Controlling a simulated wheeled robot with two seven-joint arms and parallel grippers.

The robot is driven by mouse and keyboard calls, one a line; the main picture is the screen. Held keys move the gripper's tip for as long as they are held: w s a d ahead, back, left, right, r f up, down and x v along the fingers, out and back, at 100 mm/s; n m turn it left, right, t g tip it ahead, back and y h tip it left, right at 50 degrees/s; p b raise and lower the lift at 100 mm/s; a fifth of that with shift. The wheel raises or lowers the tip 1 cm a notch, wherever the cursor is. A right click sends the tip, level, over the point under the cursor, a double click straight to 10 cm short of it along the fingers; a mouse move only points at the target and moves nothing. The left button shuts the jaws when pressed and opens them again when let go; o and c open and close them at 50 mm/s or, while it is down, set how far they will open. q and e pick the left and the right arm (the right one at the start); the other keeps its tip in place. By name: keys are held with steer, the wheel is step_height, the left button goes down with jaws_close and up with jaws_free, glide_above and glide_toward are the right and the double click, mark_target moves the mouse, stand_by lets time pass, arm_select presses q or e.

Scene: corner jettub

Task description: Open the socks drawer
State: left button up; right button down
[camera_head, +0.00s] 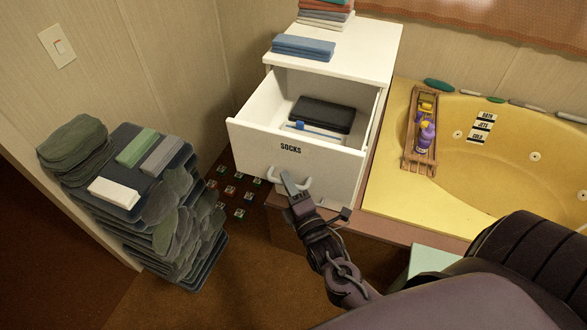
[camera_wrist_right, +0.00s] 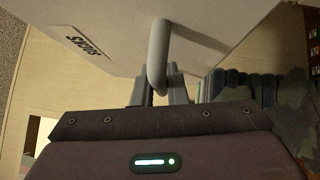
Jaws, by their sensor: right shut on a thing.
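The white socks drawer (camera_head: 262,149), labelled SOCKS, is pulled out from a white cabinet (camera_head: 365,50). A dark folded item (camera_head: 321,114) and a blue and white item lie inside it. My right gripper (camera_head: 289,186) is at the drawer's front, shut on its pale curved handle (camera_head: 301,184). In the right wrist view, the handle (camera_wrist_right: 158,55) comes down between the two fingers (camera_wrist_right: 155,88), beside the drawer front (camera_wrist_right: 110,35). My left gripper is not in view.
Folded towels (camera_head: 303,47) lie on the cabinet. A yellow jet tub (camera_head: 510,150) with a wooden caddy (camera_head: 421,145) is at the right. Brown floor (camera_head: 240,265) is clear in front.

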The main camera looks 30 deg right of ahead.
steer(key=shift+s+a+f, duration=0.1)
steer(key=shift+s+a, duration=0.4)
steer(key=shift+a, duration=0.05)
steer(key=c, duration=1.5)
jaws_free()
steer(key=shift+o, duration=0.2)
steer(key=s+b, duration=0.2)
steer(key=s, duration=0.5)
steer(key=shift+s+a+f, duration=0.25)
steer(key=shift+s+f, duration=0.1)
steer(key=shift+f, duration=0.1)
